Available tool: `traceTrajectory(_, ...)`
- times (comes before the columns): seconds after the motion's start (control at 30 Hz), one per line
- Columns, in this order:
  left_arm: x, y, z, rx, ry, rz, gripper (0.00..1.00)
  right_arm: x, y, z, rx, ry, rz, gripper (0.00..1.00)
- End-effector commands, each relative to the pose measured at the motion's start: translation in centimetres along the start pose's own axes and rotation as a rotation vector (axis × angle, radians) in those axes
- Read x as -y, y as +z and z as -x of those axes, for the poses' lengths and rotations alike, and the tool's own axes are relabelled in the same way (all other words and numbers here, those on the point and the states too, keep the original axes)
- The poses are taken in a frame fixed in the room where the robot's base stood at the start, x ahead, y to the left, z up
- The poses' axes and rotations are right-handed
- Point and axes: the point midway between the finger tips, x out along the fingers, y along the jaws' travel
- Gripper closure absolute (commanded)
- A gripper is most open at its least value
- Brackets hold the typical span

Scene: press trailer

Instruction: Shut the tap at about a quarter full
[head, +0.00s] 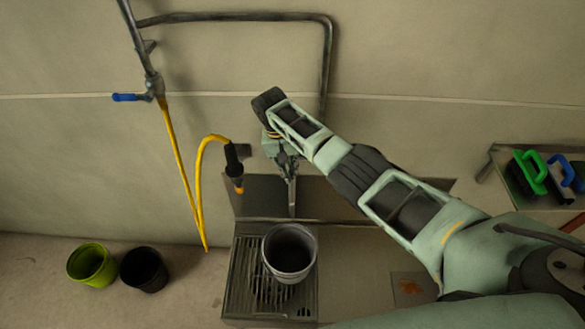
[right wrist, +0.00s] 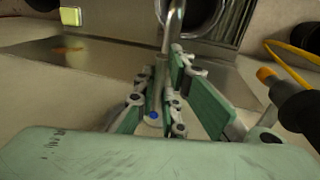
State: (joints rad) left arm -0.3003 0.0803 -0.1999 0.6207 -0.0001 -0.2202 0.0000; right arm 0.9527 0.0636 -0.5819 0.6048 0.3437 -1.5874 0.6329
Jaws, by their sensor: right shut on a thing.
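The metal tap (head: 291,197) stands at the back of the drain grate, its spout toward a grey bucket (head: 289,253). The bucket stands upright on the grate. Its inside is dark, and I cannot make out a water level or a stream. My right gripper (head: 286,158) is at the top of the tap. In the right wrist view its fingers (right wrist: 160,95) are shut around the tap near a blue dot, and the spout (right wrist: 174,25) runs on toward the bucket rim (right wrist: 164,12). The fingers partly hide the tap's handle. My left gripper is not in view.
A yellow hose (head: 180,160) with a black nozzle (head: 234,162) hangs left of the tap, below a blue-handled valve (head: 126,97). A green bucket (head: 91,265) and a black bucket (head: 143,269) stand on the floor at left. Brushes (head: 530,172) lie on a shelf at right.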

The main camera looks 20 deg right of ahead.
Motion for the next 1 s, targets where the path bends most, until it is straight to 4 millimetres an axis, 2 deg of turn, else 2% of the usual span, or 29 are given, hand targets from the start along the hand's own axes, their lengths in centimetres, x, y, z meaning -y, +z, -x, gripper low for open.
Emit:
traceTrajectory(0.43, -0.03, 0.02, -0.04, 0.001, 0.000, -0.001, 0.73, 0.03, -0.12, 0.12, 0.001, -0.002, -0.020, 1.00)
traceTrajectory(0.47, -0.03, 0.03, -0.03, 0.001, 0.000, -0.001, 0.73, 0.03, -0.12, 0.13, 0.001, -0.002, -0.020, 0.89)
traceTrajectory(0.67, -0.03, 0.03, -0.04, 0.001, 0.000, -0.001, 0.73, 0.04, -0.09, 0.09, 0.001, -0.002, -0.017, 0.72)
traceTrajectory(1.0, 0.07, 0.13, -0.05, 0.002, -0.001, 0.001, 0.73, 0.09, -0.07, 0.25, 0.001, -0.002, -0.014, 0.71)
